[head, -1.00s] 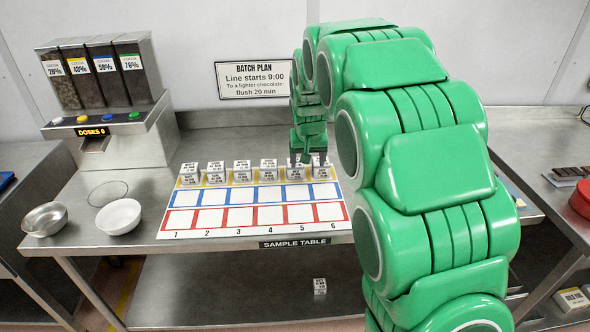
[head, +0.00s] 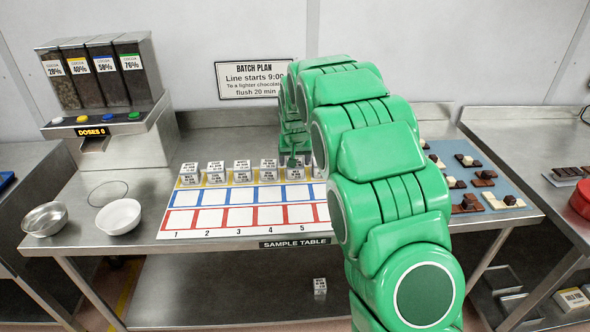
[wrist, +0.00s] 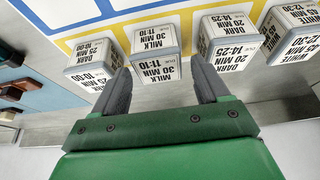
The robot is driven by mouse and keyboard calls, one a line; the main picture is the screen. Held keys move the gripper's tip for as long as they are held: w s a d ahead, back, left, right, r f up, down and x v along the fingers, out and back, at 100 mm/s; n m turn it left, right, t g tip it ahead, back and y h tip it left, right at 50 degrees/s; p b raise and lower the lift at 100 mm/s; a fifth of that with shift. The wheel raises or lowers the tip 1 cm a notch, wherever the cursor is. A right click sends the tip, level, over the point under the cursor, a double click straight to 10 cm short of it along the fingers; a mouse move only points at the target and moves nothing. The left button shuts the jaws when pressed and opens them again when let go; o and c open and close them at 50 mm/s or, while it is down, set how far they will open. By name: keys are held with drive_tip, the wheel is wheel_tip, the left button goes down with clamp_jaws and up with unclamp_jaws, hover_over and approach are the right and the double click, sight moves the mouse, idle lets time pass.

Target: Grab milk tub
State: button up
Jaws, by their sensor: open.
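A white tub labelled MILK (wrist: 155,55) stands in the wrist view, just ahead of and between my two grey fingers. My gripper (wrist: 160,78) is open and empty, with its fingertips apart on either side of the tub's near end. Tubs labelled DARK stand left (wrist: 94,62) and right (wrist: 228,42) of it, and a WHITE tub (wrist: 296,32) is at far right. In the head view my gripper (head: 292,161) is over the right end of the tub rows at the back of the sample board; my arm partly hides it and the tubs there.
The board (head: 200,234) has empty blue and red squares in front. A blue mat (head: 500,178) with chocolate pieces lies right of my arm. A white bowl (head: 118,217), a metal bowl (head: 45,219) and a cocoa dispenser (head: 112,140) are left. One tub (head: 320,286) sits on the lower shelf.

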sight(297, 173)
drive_tip(key=shift+x, duration=2.5)
drive_tip(key=shift+w+d+r, duration=0.1)
drive_tip(key=shift+d, duration=0.05)
drive_tip(key=shift+c, duration=0.3)
drive_tip(key=c, duration=0.7)
